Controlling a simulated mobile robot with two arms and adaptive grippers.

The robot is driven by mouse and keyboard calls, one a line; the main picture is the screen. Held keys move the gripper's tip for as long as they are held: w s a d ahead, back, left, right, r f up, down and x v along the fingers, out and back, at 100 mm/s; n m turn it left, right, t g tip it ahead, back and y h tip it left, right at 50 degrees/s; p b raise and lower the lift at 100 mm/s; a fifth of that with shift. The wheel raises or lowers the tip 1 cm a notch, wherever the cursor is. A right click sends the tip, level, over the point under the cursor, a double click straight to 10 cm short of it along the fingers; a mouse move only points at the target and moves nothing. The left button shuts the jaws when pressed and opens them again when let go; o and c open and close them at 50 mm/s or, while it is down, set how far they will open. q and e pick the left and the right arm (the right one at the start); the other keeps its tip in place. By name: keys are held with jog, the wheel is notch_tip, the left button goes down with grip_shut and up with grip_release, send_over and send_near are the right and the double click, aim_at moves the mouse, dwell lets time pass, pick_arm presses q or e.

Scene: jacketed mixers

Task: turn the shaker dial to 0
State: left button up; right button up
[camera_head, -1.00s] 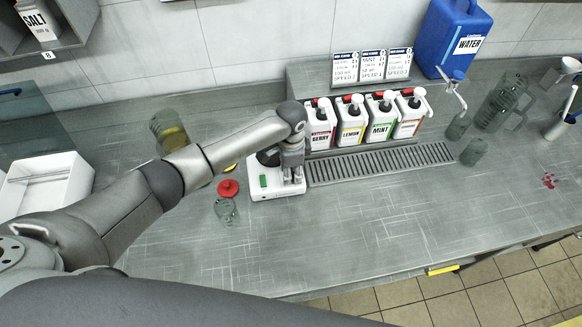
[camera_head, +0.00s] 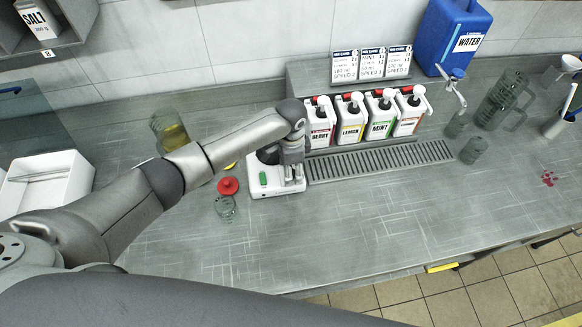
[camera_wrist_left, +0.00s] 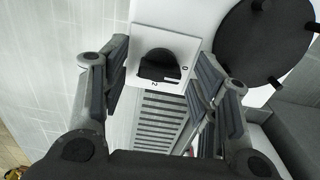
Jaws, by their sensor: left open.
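The shaker (camera_head: 265,193) is a white box with a green switch (camera_head: 264,179) on the grey counter, left of the drip grate. My left gripper (camera_head: 294,182) points down over its right side and hides the dial in the head view. In the left wrist view, the black shaker dial (camera_wrist_left: 158,63) sits on a white panel, with a "0" to its right and a "2" below it. The open left gripper (camera_wrist_left: 160,66) has one finger on each side of the dial, apparently apart from it. The dial's exact setting is hard to tell. My right gripper is not in view.
A red lid (camera_head: 228,186) and a clear glass vessel (camera_head: 225,207) stand close left of the shaker. Several syrup dispensers (camera_head: 350,120) stand behind the drip grate (camera_head: 380,162) at the right. The shaker's round black platform (camera_wrist_left: 262,42) is beside the dial.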

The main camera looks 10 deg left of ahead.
pick_arm(q)
notch_tip(320, 180, up, 12)
dwell(0.5)
dwell(0.4)
